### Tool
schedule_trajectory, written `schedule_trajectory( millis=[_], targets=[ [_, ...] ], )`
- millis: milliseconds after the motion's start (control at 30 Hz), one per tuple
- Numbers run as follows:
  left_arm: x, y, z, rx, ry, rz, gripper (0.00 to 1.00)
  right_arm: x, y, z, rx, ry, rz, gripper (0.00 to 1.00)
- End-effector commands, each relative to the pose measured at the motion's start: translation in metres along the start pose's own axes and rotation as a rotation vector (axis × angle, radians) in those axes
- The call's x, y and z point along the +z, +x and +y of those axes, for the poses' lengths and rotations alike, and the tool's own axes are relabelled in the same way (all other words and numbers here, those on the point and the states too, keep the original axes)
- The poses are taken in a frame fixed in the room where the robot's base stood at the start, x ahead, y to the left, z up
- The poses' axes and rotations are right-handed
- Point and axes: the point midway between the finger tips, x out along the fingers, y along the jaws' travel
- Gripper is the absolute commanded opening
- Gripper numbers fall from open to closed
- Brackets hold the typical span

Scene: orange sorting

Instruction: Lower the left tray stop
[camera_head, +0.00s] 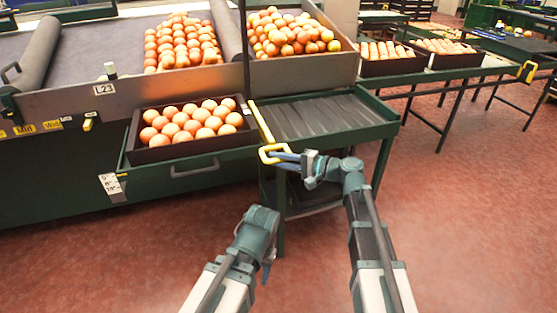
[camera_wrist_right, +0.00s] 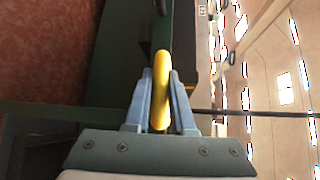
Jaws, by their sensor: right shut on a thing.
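The left tray stop is a yellow bar (camera_head: 262,122) with a loop handle (camera_head: 268,154) at its near end, along the left edge of the green slatted table (camera_head: 320,117). The bar slants up toward the back left. My right gripper (camera_head: 288,157) is shut on the loop handle. In the right wrist view the yellow handle (camera_wrist_right: 160,90) stands between the two blue-grey fingers (camera_wrist_right: 160,100). My left gripper (camera_head: 267,262) hangs low in front of the table, apart from everything; its fingers are mostly hidden by its wrist.
A dark crate of oranges (camera_head: 133,146) sits left of the stop on a green shelf. More oranges (camera_head: 183,42) lie on the sloped bench above. Another yellow handle (camera_head: 527,72) shows on the far right table. The slatted table is empty, and red floor (camera_head: 470,200) is open at right.

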Motion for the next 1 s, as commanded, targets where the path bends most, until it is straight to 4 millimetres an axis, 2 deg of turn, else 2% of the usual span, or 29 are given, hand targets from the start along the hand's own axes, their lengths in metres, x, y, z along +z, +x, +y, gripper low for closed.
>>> schedule_trajectory(
  millis=[767, 1000],
  targets=[
    [0.0, 0.001, 0.0, 0.0, 0.0, 0.0, 0.5, 0.0, 0.0, 0.001, 0.001, 0.0, 0.0, 0.0],
    [-0.001, 0.022, 0.002, 0.0, -0.003, 0.0, 0.5, -0.003, 0.003, 0.022, 0.002, 0.0, 0.0, 0.0]
  ],
)
